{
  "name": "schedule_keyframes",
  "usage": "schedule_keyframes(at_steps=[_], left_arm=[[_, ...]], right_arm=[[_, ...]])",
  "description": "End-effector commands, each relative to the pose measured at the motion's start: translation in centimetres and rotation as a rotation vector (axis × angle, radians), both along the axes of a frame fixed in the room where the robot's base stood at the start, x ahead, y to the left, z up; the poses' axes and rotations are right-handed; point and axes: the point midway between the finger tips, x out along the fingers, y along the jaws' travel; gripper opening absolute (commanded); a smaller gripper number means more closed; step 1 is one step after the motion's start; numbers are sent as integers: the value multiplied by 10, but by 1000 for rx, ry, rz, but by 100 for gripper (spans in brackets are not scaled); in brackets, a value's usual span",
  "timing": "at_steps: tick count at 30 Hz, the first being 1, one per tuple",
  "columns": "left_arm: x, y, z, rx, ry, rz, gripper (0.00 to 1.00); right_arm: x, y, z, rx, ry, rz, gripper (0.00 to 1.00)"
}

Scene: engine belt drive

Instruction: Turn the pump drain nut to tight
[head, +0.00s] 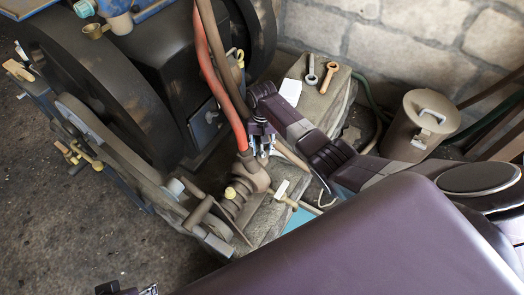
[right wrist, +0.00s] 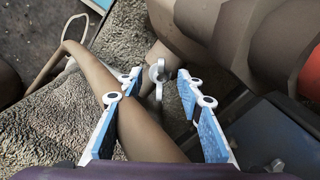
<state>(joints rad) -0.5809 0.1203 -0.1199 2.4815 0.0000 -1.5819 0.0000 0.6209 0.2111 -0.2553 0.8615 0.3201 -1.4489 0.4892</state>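The brown pump body (head: 253,178) stands on the stone block beside the engine. My right gripper (head: 262,152) is beside the pump below the red hose. In the right wrist view its blue-padded fingers (right wrist: 159,76) are open, one on each side of the nut, with no clear contact. Only the tip of my left gripper (head: 148,291) shows at the bottom edge.
A brown pipe (right wrist: 140,128) runs between my right fingers close to the left one. A red hose (head: 219,85) comes down to the pump. Two wrenches (head: 328,76) lie on the stone block (head: 338,100). A lidded bin (head: 420,125) stands at the right.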

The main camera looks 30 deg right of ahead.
Motion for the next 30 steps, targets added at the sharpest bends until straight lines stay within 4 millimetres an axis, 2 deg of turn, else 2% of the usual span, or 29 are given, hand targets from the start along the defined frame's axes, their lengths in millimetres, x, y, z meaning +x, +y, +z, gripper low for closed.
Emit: schedule_keyframes(at_steps=[3,12,21,30], left_arm=[[0,0,-4,0,-1,0,40],[1,0,-4,0,-1,0,40],[1,0,-4,0,-2,0,40],[1,0,-2,0,-1,0,40]], right_arm=[[1,0,-8,0,-2,0,34],[1,0,-8,0,-2,0,34],[1,0,-8,0,-2,0,1],[1,0,-7,0,-1,-12,0]])
